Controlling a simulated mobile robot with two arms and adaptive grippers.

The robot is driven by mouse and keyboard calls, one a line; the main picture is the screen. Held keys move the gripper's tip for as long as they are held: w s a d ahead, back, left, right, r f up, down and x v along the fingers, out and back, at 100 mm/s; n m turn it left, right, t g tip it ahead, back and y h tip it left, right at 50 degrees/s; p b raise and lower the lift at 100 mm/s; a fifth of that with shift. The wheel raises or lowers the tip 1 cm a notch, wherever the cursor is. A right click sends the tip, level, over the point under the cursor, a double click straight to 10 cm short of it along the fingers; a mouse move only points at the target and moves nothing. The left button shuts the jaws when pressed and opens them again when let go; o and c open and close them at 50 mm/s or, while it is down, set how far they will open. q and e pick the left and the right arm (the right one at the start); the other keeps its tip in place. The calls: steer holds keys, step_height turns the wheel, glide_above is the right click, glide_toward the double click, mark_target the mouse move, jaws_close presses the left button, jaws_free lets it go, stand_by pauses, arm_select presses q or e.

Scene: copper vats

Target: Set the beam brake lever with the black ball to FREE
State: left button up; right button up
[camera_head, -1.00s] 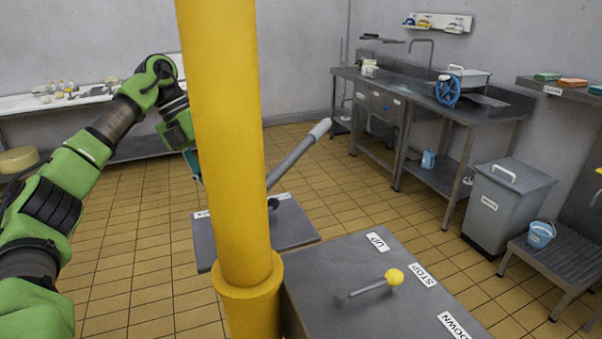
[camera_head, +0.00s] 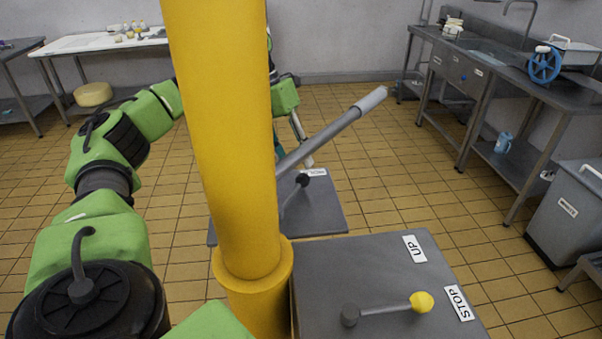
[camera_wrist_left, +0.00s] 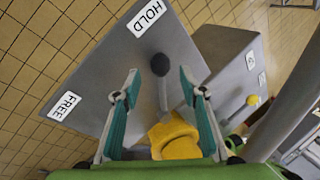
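The black ball (camera_head: 303,180) tops the beam brake lever, which stands on a grey plate (camera_head: 325,218) behind the yellow column. The ball is beside the HOLD label (camera_head: 315,173). In the left wrist view, the black ball (camera_wrist_left: 160,65) leans towards the HOLD label (camera_wrist_left: 147,17); the FREE label (camera_wrist_left: 64,105) is at the plate's left corner. My left gripper (camera_wrist_left: 160,82) is open, its teal fingers on either side of the lever, with the ball near the fingertips. I cannot tell whether they touch. The column hides much of this gripper in the head view. My right gripper is out of view.
The thick yellow column (camera_head: 222,130) stands close in front of my left arm. A long grey lever (camera_head: 330,130) slants up beside the brake. A nearer box (camera_head: 370,275) carries a yellow-ball lever (camera_head: 421,302) with UP and STOP labels. Tiled floor is open beyond.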

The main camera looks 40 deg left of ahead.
mark_target(296, 190)
arm_select(q)
steer(key=shift+x, duration=2.35)
jaws_close()
